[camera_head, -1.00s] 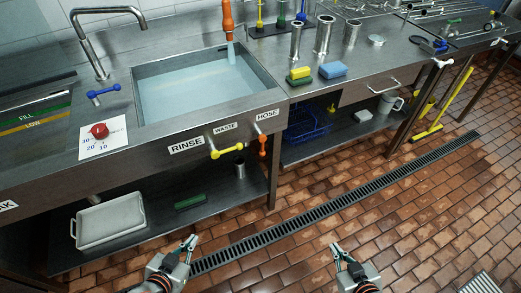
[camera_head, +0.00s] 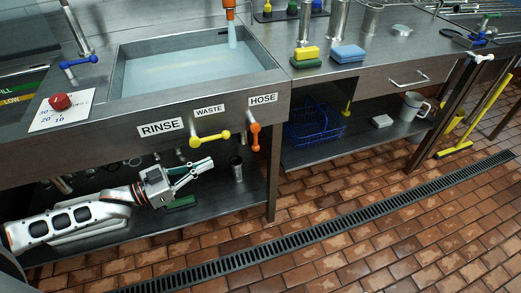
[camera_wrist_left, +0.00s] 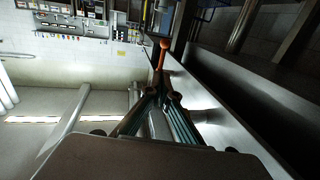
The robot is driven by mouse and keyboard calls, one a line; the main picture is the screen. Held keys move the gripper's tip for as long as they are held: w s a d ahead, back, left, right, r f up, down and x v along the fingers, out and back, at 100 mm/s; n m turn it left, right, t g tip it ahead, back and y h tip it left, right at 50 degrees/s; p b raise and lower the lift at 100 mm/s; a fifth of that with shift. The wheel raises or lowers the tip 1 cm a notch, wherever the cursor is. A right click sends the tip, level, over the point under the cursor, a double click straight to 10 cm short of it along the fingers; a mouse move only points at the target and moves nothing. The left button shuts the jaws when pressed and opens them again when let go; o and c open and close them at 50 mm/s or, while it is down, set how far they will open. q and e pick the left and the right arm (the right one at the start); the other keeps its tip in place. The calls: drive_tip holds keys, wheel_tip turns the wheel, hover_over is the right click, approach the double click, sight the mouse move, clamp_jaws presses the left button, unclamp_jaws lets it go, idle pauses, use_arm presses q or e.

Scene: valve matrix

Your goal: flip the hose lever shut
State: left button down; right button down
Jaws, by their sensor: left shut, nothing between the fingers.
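The hose lever (camera_head: 255,136) is orange and hangs down under the HOSE label (camera_head: 263,98) on the sink front. It also shows in the left wrist view (camera_wrist_left: 164,44), just beyond the fingertips. My left gripper (camera_head: 211,164) is shut and empty. It is below and left of the hose lever in the head view, pointing right, with a visible gap to it. In the left wrist view the fingers (camera_wrist_left: 162,92) point towards the orange lever. My right gripper is out of view.
The yellow waste lever (camera_head: 210,138) sits just left of the hose lever, close above my left gripper. A lower shelf holds a metal cup (camera_head: 237,168) and a green block (camera_head: 181,202). Orange spout (camera_head: 230,12) runs water into the sink (camera_head: 190,70). Floor in front is clear.

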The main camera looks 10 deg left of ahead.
use_arm(q)
drive_tip(key=shift+w+a+f, duration=0.1)
drive_tip(key=shift+w+a, duration=0.3)
drive_tip(key=shift+a, duration=0.05)
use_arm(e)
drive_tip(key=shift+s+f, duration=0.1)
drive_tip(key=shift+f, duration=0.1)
use_arm(q)
drive_tip(key=b, duration=0.2)
approach(255, 138)
drive_tip(key=w+d+f, duration=0.2)
drive_tip(key=w+d, duration=0.1)
drive_tip(key=w, duration=0.1)
drive_tip(key=shift+x, duration=0.85)
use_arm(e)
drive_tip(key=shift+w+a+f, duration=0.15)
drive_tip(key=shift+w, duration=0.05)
